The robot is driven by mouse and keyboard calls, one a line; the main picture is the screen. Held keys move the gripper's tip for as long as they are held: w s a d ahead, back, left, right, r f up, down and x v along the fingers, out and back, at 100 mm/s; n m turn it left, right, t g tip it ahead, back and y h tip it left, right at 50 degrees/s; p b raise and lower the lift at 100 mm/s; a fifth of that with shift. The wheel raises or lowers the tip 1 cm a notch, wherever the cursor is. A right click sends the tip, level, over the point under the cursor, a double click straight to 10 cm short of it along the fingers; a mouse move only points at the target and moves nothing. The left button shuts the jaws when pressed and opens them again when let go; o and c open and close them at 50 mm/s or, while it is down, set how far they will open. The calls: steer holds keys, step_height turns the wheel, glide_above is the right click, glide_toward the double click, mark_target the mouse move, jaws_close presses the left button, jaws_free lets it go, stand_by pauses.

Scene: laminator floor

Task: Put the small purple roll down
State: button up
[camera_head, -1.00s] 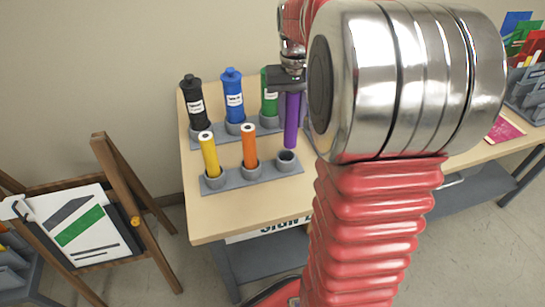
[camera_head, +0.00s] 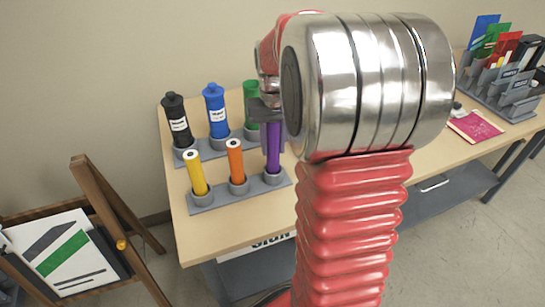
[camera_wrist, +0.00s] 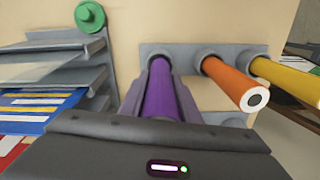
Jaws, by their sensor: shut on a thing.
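The small purple roll (camera_head: 273,148) stands upright, its lower end at the right-hand cup (camera_head: 275,177) of the front grey holder; it appears to be inside the cup. My gripper (camera_head: 267,112) is shut on the roll's upper part. In the wrist view, the purple roll (camera_wrist: 161,98) lies between the two grey fingers, its far end meeting the cup (camera_wrist: 160,56). The orange roll (camera_head: 236,160) and yellow roll (camera_head: 195,173) stand in the other two cups of that holder. How deep the purple roll sits is hard to tell.
An easel (camera_head: 108,215) stands left of the table. Racks (camera_head: 505,85) and a pink sheet (camera_head: 474,126) lie to the right. The table front left is clear.

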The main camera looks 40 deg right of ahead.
mark_target(273, 155)
steer(key=shift+f, duration=0.25)
steer(key=shift+f, duration=1.85)
steer(key=shift+f, duration=0.1)
steer(key=o, duration=1.1)
step_height(273, 155, up, 12)
steer(key=shift+r, duration=0.1)
